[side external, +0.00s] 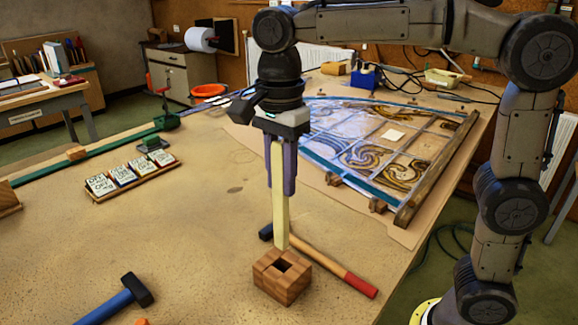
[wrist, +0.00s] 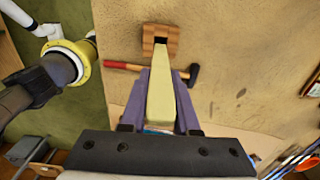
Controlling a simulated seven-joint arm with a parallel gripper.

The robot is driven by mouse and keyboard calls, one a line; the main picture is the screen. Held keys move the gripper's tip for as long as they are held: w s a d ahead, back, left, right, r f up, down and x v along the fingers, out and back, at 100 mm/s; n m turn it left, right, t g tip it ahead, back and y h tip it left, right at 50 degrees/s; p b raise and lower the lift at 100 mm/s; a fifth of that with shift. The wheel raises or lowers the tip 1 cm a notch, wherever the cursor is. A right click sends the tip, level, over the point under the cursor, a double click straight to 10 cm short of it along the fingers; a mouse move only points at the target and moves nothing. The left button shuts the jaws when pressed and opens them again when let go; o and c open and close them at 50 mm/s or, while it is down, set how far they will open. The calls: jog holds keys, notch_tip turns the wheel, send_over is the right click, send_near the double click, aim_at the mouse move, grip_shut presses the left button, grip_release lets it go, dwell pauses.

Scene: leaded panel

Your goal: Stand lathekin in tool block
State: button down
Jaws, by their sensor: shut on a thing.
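The lathekin (side external: 280,205) is a long, pale yellow bar. My gripper (side external: 282,185) is shut on it with its purple fingers, and the bar hangs upright below them. The wooden tool block (side external: 283,281) stands on the bench with a dark square opening in its top. In the side view the bar's lower end is just above and behind the opening, apparently outside it. In the wrist view the lathekin (wrist: 161,90) points toward the tool block (wrist: 160,33), its tip near the opening. Whether the tip touches the block I cannot tell.
A hammer with a red-ended handle (side external: 360,284) lies right behind the block. A blue-handled hammer (side external: 105,305) lies at front left. The leaded panel (side external: 375,150) lies behind, and a rack of small boxes (side external: 130,177) sits at left. The bench (side external: 190,230) is clear between.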

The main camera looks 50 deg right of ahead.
aim_at(282, 221)
jog(key=shift+f, duration=0.1)
dwell(0.3)
jog(key=shift+f, duration=4.6)
jog(key=c, duration=0.6)
grip_release()
